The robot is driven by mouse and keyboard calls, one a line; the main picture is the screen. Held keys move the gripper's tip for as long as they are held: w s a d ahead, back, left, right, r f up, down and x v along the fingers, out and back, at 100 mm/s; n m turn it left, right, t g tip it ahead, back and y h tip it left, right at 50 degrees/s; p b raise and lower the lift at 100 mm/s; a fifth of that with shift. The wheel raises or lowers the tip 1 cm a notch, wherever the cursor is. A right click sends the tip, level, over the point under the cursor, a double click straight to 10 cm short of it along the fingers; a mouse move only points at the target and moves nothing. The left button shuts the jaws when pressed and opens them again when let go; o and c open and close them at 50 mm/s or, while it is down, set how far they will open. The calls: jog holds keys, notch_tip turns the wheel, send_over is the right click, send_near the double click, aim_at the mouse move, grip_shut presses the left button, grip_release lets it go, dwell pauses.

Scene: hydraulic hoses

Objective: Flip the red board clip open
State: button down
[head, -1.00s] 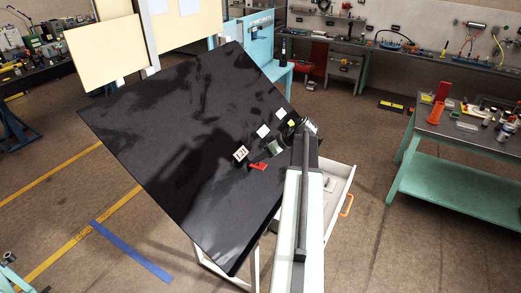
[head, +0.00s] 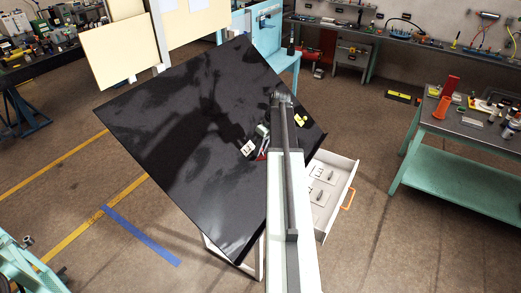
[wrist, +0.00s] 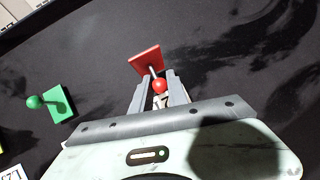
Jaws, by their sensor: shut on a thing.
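The red board clip (wrist: 145,58) has a flat red plate and a metal rod ending in a red ball knob (wrist: 159,87). My gripper (wrist: 160,82) is shut on it, with the knob and rod between the two grey fingers. In the head view the clip (head: 262,147) shows as a small red piece on the tilted black board (head: 180,120), beside a white number card (head: 248,148). My arm hides part of that area. Another number card shows partly between the fingers in the wrist view, its right side covered.
A green clip (wrist: 62,102) with a ball knob sits left of my gripper. A yellow clip (head: 300,120) is on the board right of my arm. An open white drawer (head: 325,190) juts out below the board's right edge. The board's left part is bare.

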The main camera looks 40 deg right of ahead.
dwell(0.3)
jog(key=c, duration=1.3)
grip_release()
jog(key=p+v, duration=0.5)
jog(key=shift+a+r, duration=0.1)
jog(key=s+d, duration=0.7)
jog(key=d, duration=0.2)
jog(key=shift+d, duration=0.4)
jog(key=shift+s, duration=0.15)
